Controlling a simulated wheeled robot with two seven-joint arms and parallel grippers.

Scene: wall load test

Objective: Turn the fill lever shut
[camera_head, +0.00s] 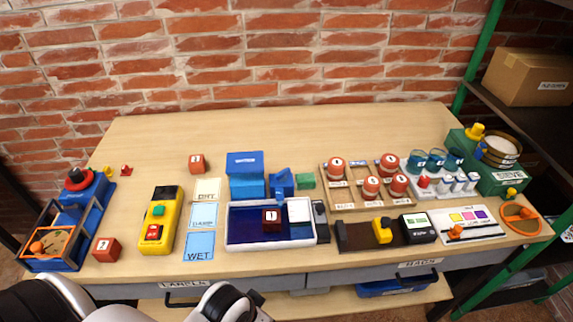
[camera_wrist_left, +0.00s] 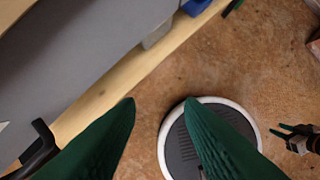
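A blue tank (camera_head: 245,173) with a printed label stands behind the white-rimmed basin (camera_head: 272,243). A blue tap-like part (camera_head: 281,184) sits at the tank's right, above the basin's back edge; it is too small to tell which piece is the fill lever or how it is turned. My left gripper (camera_wrist_left: 160,103) has its two green fingers wide apart with nothing between them, over the floor in front of the bench. My right gripper (camera_wrist_left: 281,133) shows small at the right of the left wrist view, fingers apart and empty. Neither gripper touches the bench things.
In the basin are a dark-red numbered block (camera_head: 271,217) and a white piece (camera_head: 299,211). A yellow control box (camera_head: 158,221) and the wet card (camera_head: 199,246) lie left. A wooden rack (camera_head: 345,191) with red-capped weights stands right. A drawer handle (camera_wrist_left: 37,150) juts out near my left gripper.

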